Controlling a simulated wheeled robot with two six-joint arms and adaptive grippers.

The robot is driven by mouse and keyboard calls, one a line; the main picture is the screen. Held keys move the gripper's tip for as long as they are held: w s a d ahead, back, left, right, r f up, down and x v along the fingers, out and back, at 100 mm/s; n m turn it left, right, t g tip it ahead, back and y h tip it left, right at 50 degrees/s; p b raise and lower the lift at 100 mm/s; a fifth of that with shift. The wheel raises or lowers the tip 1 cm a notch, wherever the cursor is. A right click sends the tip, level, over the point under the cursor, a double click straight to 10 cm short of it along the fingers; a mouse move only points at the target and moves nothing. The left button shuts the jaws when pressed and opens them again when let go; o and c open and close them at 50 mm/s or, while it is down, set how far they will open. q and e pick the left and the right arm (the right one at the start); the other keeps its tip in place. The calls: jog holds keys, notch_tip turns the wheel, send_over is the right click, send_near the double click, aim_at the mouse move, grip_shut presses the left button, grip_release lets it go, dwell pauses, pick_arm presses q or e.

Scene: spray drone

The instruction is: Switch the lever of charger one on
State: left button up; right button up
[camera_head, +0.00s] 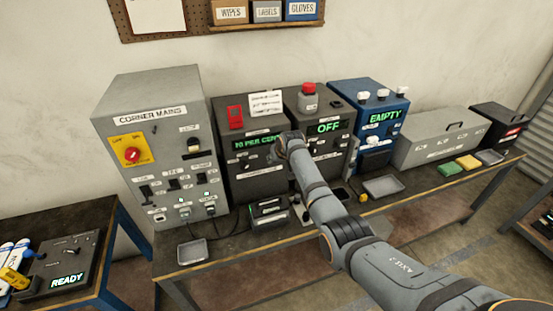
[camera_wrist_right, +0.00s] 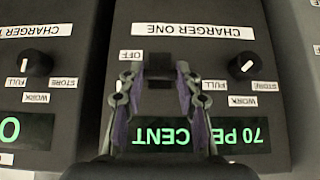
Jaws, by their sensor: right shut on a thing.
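Charger one (camera_head: 250,162) is the dark box with a green "70 PER CENT" display, left of a similar box reading "OFF" (camera_head: 329,127). In the right wrist view, which is upside down, charger one's panel (camera_wrist_right: 208,62) shows its name label and a small "OFF" label (camera_wrist_right: 130,56). The black lever (camera_wrist_right: 159,62) stands beside that label. My right gripper (camera_wrist_right: 159,71) is shut on the lever, one finger on each side. In the head view my right arm hides the lever, and the fingers are hard to make out. My left gripper is not in view.
A black knob (camera_wrist_right: 244,66) is on charger one's panel near the fingers. The corner mains cabinet (camera_head: 155,150) stands left, and a blue "EMPTY" box (camera_head: 375,110) right. Small trays (camera_head: 193,252) lie along the bench front. A red button (camera_head: 308,88) tops the neighbouring box.

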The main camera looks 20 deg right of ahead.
jog(key=o, duration=1.2)
jog(key=shift+c, duration=0.2)
jog(key=v, duration=1.2)
